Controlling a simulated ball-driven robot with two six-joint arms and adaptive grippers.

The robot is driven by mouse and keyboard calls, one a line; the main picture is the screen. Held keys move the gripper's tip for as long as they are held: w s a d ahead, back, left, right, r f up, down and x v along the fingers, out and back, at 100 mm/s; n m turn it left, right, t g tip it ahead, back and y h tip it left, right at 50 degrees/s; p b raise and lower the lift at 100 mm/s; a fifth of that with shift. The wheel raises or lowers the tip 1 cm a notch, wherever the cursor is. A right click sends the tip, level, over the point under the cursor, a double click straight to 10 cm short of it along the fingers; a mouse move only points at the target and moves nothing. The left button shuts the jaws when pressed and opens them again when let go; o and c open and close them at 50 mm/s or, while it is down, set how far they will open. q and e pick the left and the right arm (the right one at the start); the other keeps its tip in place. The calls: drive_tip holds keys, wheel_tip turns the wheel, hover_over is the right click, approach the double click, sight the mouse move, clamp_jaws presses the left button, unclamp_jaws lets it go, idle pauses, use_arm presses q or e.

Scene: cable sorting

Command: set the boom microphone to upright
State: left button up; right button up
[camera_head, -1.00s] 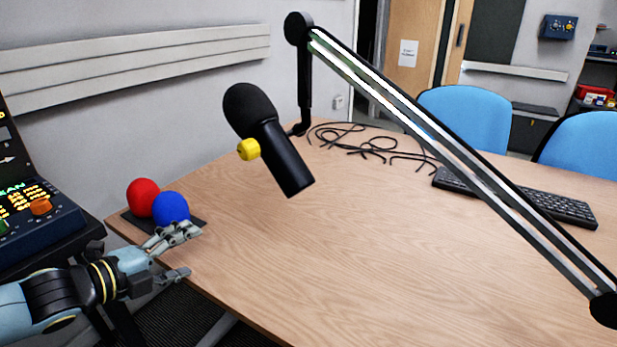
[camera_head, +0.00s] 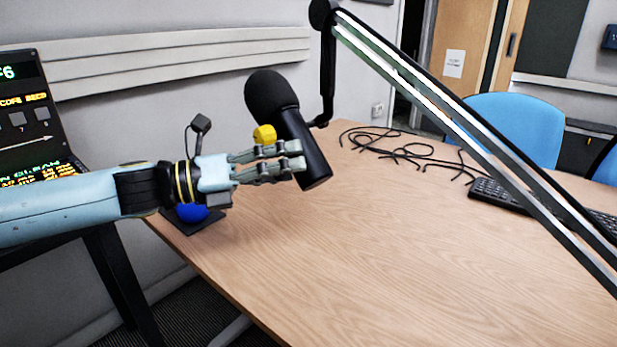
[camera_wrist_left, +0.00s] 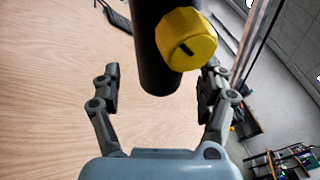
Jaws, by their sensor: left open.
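The black microphone (camera_head: 268,97) hangs from the boom arm (camera_head: 450,120) above the table. It is tilted, its foam head up to the left and its lower end down to the right. A yellow knob (camera_head: 264,134) sticks out of its side. My left gripper (camera_head: 299,155) is open at the lower body of the microphone, just below the knob. In the left wrist view the dark microphone body (camera_wrist_left: 150,60) and the yellow knob (camera_wrist_left: 186,40) lie between the spread fingers. I cannot tell whether the fingers touch it. My right gripper is not in view.
The wooden table (camera_head: 340,260) is mostly clear in front. Loose black cables (camera_head: 400,150) and a keyboard (camera_head: 500,195) lie towards the back right. A blue ball (camera_head: 190,213) on a dark base is partly hidden under my left wrist. A control console (camera_head: 30,120) stands at the left.

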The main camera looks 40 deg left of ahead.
sight(307, 163)
use_arm(q)
drive_tip(key=shift+w+d+r, duration=0.1)
drive_tip(key=shift+w+d, duration=0.25)
drive_tip(key=shift+w, duration=0.2)
drive_tip(key=shift+w+d+r, duration=0.15)
drive_tip(key=shift+w+d, duration=0.05)
drive_tip(key=shift+w, duration=0.1)
drive_tip(key=shift+w+d, duration=0.4)
drive_tip(key=shift+w, duration=0.15)
drive_tip(key=shift+w+d, duration=0.2)
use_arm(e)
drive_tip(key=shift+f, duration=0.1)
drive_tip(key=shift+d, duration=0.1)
use_arm(q)
drive_tip(key=shift+c, duration=0.9)
clamp_jaws()
